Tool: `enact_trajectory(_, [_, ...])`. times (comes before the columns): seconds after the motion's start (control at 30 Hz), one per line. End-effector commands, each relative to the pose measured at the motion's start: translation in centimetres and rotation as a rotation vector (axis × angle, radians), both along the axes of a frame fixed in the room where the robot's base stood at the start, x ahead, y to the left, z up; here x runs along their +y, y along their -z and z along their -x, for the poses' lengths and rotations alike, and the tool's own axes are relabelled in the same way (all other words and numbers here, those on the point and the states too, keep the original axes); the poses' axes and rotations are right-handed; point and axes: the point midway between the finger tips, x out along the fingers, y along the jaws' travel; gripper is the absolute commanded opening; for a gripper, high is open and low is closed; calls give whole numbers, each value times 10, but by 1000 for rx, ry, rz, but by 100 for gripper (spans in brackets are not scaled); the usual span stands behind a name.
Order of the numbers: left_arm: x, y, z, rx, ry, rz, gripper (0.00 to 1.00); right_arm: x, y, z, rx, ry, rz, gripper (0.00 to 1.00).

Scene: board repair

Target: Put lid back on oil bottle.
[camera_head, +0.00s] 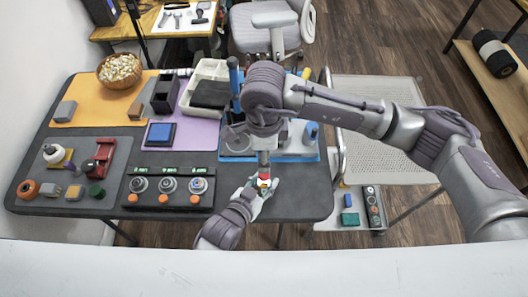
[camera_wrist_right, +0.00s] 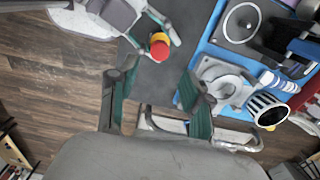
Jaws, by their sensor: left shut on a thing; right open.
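My left gripper (camera_head: 261,186) is at the front edge of the dark table, shut on a small red-and-yellow piece (camera_head: 264,181). In the right wrist view the piece (camera_wrist_right: 160,45) has a red top side and a yellow side, between the left gripper's fingers (camera_wrist_right: 163,35). I cannot tell whether it is the oil bottle, its lid or both. My right gripper (camera_head: 264,158) points down just behind and above the piece. Its fingers (camera_wrist_right: 157,88) with green pads are apart and empty in the right wrist view. No other oil bottle can be made out for sure.
A blue tool board (camera_head: 290,156) stands right behind the grippers. A dark panel with dials (camera_head: 167,205) lies to the left. A white round object (camera_head: 53,153) and a red device (camera_head: 101,158) are farther left. A mesh-topped cart (camera_head: 375,155) adjoins the right side.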

Motion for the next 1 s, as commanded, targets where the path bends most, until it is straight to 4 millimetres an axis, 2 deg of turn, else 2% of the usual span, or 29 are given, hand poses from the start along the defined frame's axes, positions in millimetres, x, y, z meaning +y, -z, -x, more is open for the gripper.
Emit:
enact_trajectory(0.5, [0,0,0,0,0,0,0,0,68,0,3,3,1,50])
enact_trajectory(0.7, [0,0,0,0,0,0,0,0,79,1,2,1,0,50])
enact_trajectory(0.97, [0,0,0,0,0,0,0,0,79,0,1,1,0,50])
enact_trajectory(1.0, [0,0,0,0,0,0,0,0,79,0,1,1,0,43])
